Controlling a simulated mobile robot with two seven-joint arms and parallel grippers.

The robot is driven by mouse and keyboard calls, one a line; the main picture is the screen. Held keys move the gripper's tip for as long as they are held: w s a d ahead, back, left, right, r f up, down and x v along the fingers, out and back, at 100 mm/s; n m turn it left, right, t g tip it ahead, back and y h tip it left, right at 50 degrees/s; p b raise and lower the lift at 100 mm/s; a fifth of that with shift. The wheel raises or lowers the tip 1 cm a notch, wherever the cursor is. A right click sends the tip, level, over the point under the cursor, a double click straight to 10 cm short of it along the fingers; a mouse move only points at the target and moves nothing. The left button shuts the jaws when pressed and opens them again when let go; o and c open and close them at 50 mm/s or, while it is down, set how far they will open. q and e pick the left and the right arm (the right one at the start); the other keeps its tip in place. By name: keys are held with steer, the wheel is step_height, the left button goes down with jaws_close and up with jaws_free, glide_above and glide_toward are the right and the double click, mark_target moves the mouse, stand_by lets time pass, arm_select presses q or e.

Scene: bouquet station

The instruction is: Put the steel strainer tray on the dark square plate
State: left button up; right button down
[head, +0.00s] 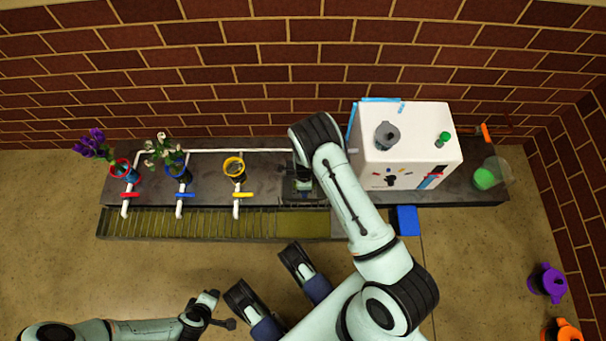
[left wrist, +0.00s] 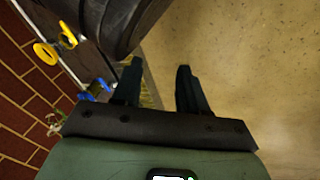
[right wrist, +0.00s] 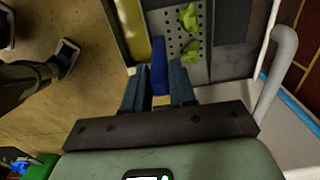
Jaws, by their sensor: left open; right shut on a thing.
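In the right wrist view, my right gripper (right wrist: 158,88) is shut on a blue handle (right wrist: 158,62). The steel strainer tray (right wrist: 172,22), grey with rows of holes, lies just beyond the handle, with green pieces (right wrist: 188,20) on it. In the head view, my right gripper (head: 303,193) is over the counter, left of the white machine, largely covered by my arm. A dark square shape (head: 290,196), which looks like the plate, shows around it; I cannot tell whether the tray touches it. My left gripper (left wrist: 160,85) is open and empty, away from the counter.
The white machine (head: 410,150) stands close right of my right gripper. Pipes with red, blue and yellow valves (head: 243,195) and flower vases (head: 180,173) are left. A yellowish trough (head: 200,226) runs along the counter front. A blue block (head: 407,220) is below the machine.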

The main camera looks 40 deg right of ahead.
steer(key=w+d, duration=0.1)
steer(key=w, duration=0.1)
steer(key=w+d+b, duration=0.1)
steer(key=w+d, duration=0.1)
steer(key=w+d+b, duration=0.1)
steer(key=w+d, duration=0.1)
steer(key=shift+w+d+f, duration=0.1)
steer(key=shift+d+f, duration=0.05)
steer(key=shift+f, duration=0.15)
step_height(320, 180, down, 8)
steer(key=b, duration=0.2)
steer(key=shift+b, duration=0.4)
arm_select(q)
steer(key=s+a+f+g+b, duration=0.1)
steer(key=s+f+g, duration=0.3)
steer(key=s+f, duration=0.5)
steer(key=s+a, duration=0.1)
steer(key=s, duration=0.2)
steer(key=shift+s+f+n, duration=0.15)
steer(key=shift+f+n, duration=0.05)
steer(key=shift+n, duration=0.2)
arm_select(e)
steer(key=f, duration=0.3)
steer(key=shift+w+d, duration=0.25)
steer(key=shift+w, duration=0.05)
steer(key=c, duration=0.9)
jaws_free()
steer(key=shift+f, duration=0.1)
